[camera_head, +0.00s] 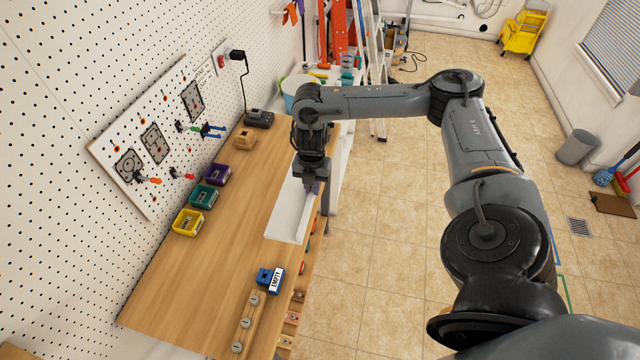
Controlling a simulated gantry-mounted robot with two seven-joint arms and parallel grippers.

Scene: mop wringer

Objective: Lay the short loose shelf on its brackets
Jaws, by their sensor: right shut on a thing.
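A white board (287,215), which looks like the short loose shelf, lies along the right edge of the wooden workbench. My right gripper (312,188) reaches down over its far part and is shut on its right edge. The gripper and wrist hide the far part of the board, so I cannot tell whether it rests flat or is slightly raised. No shelf brackets can be made out. My left gripper is not in view.
On the workbench (165,305) stand yellow (187,222), green (203,197) and purple (217,174) bins and a blue object with a white label (270,279). A tool panel (150,140) is on the pegboard wall.

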